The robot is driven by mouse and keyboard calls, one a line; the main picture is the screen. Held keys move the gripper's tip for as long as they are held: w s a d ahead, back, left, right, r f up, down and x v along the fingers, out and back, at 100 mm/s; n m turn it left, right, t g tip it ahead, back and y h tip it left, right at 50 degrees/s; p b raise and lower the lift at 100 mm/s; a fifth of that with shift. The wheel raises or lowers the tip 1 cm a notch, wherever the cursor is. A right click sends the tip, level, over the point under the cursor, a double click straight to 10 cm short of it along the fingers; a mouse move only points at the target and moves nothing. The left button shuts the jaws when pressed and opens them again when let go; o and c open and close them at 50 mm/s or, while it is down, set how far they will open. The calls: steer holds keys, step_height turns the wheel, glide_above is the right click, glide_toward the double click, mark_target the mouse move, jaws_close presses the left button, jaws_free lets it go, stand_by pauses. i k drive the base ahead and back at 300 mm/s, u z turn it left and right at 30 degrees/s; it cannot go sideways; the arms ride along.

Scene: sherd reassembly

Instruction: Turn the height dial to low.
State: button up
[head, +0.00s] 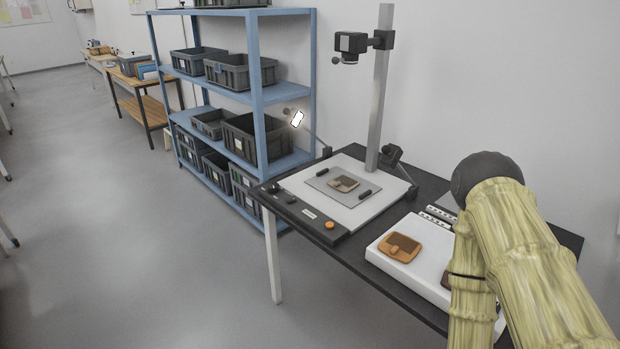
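A copy stand with a pale base board (345,217) and a grey upright column (381,90) stands on the black table. A dark control strip (300,212) runs along the board's front edge. It bears a black knob (274,188) at its left end, a small pale label, and an orange button (330,225) at its right end. The knob may be the height dial; its markings and setting are too small to read. A camera head (351,42) sits high on the column. My arm, in a yellowish sleeve, shows at the right, but my gripper is not in view.
A brown sherd (343,184) lies on a grey mat on the board. A white block (408,250) with an orange-brown sherd (401,248) is between the stand and my arm. Two small lamps flank the stand. A blue shelf (258,95) with grey bins stands behind left; the left floor is clear.

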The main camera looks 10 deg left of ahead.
mark_target(273, 187)
steer(key=z, duration=0.1)
steer(key=i, duration=0.65)
steer(key=u, duration=0.65)
steer(key=i, duration=0.45)
steer(key=u, duration=0.4)
